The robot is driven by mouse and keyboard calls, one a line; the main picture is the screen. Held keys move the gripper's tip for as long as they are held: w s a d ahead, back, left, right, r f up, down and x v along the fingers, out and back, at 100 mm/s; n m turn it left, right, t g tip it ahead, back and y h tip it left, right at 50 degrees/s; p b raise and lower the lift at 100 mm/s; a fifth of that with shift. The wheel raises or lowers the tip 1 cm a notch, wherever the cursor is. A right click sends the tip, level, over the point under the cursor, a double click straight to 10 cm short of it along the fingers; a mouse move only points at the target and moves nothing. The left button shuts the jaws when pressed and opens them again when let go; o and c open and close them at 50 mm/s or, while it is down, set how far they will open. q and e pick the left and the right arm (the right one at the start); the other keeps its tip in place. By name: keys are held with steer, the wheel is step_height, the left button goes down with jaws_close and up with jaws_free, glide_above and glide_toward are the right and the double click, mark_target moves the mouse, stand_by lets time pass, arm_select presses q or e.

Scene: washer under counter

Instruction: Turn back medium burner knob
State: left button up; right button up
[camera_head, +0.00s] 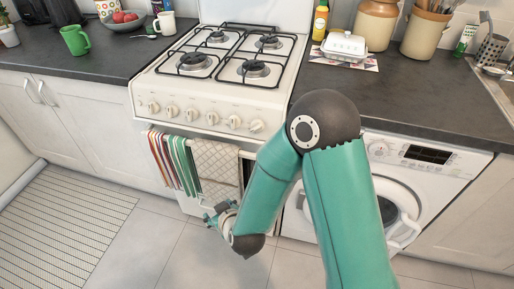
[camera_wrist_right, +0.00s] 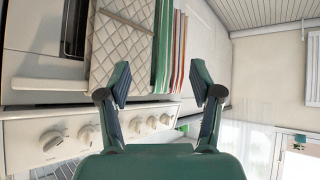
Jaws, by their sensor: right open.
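The white stove (camera_head: 180,88) has a front panel with a row of several cream knobs (camera_head: 191,115). I cannot tell which one belongs to the medium burner or how each is turned. In the right wrist view, which looks upside down, knobs (camera_wrist_right: 86,134) line the panel along the bottom left. My right gripper (camera_head: 214,212) is low in front of the stove, below the knobs and near the hanging towels. In the wrist view its two fingers (camera_wrist_right: 160,86) are spread apart with nothing between them. It touches no knob. My left gripper is out of view.
A checked towel (camera_head: 216,165) and a striped towel (camera_head: 172,160) hang from the oven handle. A washer (camera_head: 400,165) stands right of the stove. A butter dish (camera_head: 344,45) and a green mug (camera_head: 75,40) are on the counters.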

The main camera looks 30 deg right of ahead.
steer(key=s+d+r+t+h+b, duration=0.2)
steer(key=d+r+t+h+b, duration=0.3)
steer(key=d+r+h+b, duration=0.45)
arm_select(q)
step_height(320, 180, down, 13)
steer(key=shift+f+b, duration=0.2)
steer(key=shift+b, duration=0.25)
arm_select(e)
glide_toward(255, 129)
steer(key=shift+h, duration=0.35)
steer(key=x, duration=0.9)
steer(key=shift+w+a+f, duration=0.1)
steer(key=shift+w, duration=0.2)
